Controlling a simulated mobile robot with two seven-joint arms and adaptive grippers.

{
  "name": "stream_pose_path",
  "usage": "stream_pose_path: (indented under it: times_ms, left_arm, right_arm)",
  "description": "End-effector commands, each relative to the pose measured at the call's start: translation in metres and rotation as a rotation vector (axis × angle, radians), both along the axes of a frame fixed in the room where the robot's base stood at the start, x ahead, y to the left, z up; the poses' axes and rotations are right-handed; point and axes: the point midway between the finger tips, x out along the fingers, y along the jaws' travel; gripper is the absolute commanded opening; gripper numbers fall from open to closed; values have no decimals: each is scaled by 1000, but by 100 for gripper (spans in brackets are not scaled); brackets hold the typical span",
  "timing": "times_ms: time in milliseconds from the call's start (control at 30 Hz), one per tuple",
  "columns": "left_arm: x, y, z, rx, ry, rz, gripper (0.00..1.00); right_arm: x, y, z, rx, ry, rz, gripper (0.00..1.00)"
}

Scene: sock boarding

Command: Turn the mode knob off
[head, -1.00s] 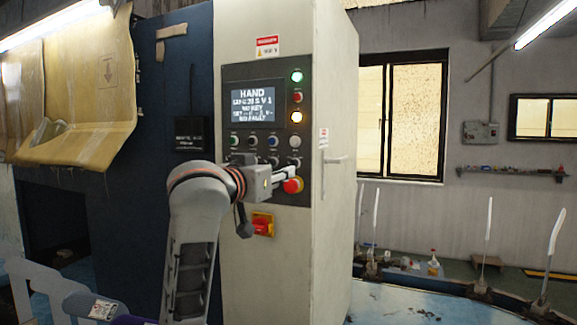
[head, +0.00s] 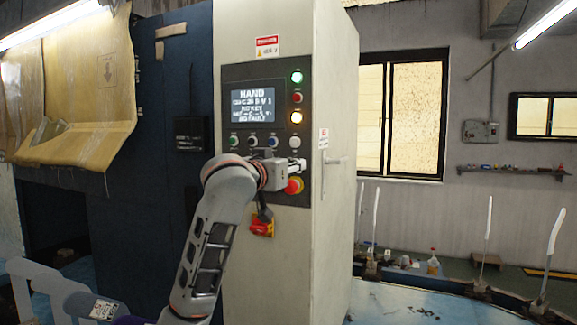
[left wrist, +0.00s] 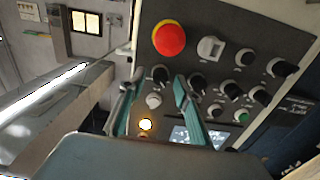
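The control panel (head: 240,112) is on the front of the cream cabinet, and its screen (head: 252,104) reads HAND. The left wrist view shows it upside down, with several black knobs. One black knob (left wrist: 160,74) lies between the fingertips of my left gripper (left wrist: 156,84); I cannot tell whether they touch it. Which knob is the mode knob is not readable. My left gripper (head: 292,166) is in front of the panel's lower right in the head view, hiding most of the lower knob row. Its teal fingers stand apart. My right gripper is not in view.
A red emergency button (left wrist: 169,40) and a white switch (left wrist: 211,48) sit close to the fingers. A red and yellow switch (head: 262,226) is lower on the cabinet, partly behind my arm. A door handle (head: 334,161) is on the cabinet's side.

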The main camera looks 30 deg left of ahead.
Motion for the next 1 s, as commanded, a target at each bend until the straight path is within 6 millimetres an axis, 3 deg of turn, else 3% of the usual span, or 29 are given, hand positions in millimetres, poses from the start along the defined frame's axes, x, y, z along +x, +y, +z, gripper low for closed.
stream_pose_path:
  times_ms: [33,100,133,567,1000]
  left_arm:
    - [0,0,0,0,0,0,23]
    - [0,0,0,0,0,0,4]
    - [0,0,0,0,0,0,0]
    - [0,0,-1,55,4,0,0]
    - [0,0,-1,382,24,1,0]
  right_arm:
    - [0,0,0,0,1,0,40]
    - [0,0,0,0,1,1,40]
    - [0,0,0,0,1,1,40]
    - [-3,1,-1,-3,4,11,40]
    - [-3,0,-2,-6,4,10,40]
